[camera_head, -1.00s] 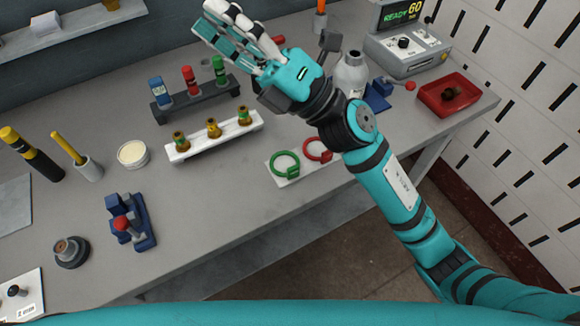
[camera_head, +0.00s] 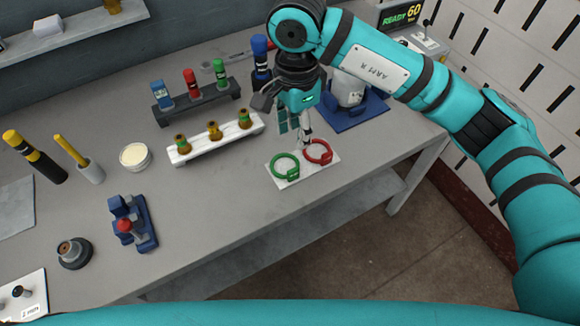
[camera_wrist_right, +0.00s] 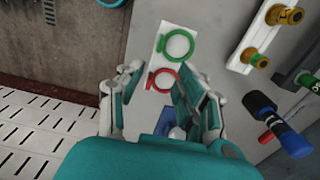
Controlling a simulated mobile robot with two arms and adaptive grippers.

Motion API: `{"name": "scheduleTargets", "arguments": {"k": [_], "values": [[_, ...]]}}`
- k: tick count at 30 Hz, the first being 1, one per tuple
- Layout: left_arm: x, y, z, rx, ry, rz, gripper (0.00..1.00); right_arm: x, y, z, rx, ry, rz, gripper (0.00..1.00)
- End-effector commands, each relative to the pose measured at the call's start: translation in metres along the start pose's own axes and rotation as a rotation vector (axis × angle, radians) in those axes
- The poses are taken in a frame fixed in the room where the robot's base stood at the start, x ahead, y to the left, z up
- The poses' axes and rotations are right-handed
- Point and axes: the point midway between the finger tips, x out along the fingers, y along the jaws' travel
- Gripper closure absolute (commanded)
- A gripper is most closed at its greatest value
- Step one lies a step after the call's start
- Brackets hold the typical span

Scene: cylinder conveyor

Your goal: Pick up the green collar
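The green collar (camera_head: 286,166) is a ring with a small block on its side. It lies on a white plate (camera_head: 291,181) near the table's front edge, beside a similar red collar (camera_head: 318,152). In the right wrist view the green collar (camera_wrist_right: 180,46) lies beyond the red collar (camera_wrist_right: 162,80), both on the plate (camera_wrist_right: 165,30). My right gripper (camera_head: 296,128) points down just behind the plate. In the right wrist view it (camera_wrist_right: 155,85) is open and empty, its fingers spread either side of the red collar in the picture. My left gripper is not in view.
A white rack (camera_head: 200,150) with several brass fittings stands left of the plate. Behind it is a dark holder (camera_head: 180,111) with blue, red and green cylinders. A blue-based grey bottle (camera_head: 348,90) stands behind right.

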Motion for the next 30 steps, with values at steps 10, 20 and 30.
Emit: {"name": "scheduleTargets", "arguments": {"k": [10, 20, 30], "values": [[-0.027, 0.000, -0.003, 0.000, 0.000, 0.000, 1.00, 0.068, 0.001, 0.002, 0.000, -0.004, 0.003, 0.63], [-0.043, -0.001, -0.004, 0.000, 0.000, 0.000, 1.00, 0.095, 0.002, 0.004, 0.000, -0.006, 0.005, 0.63], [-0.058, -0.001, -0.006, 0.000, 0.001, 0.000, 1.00, 0.135, 0.001, 0.004, -0.001, -0.005, 0.000, 0.63]]}}
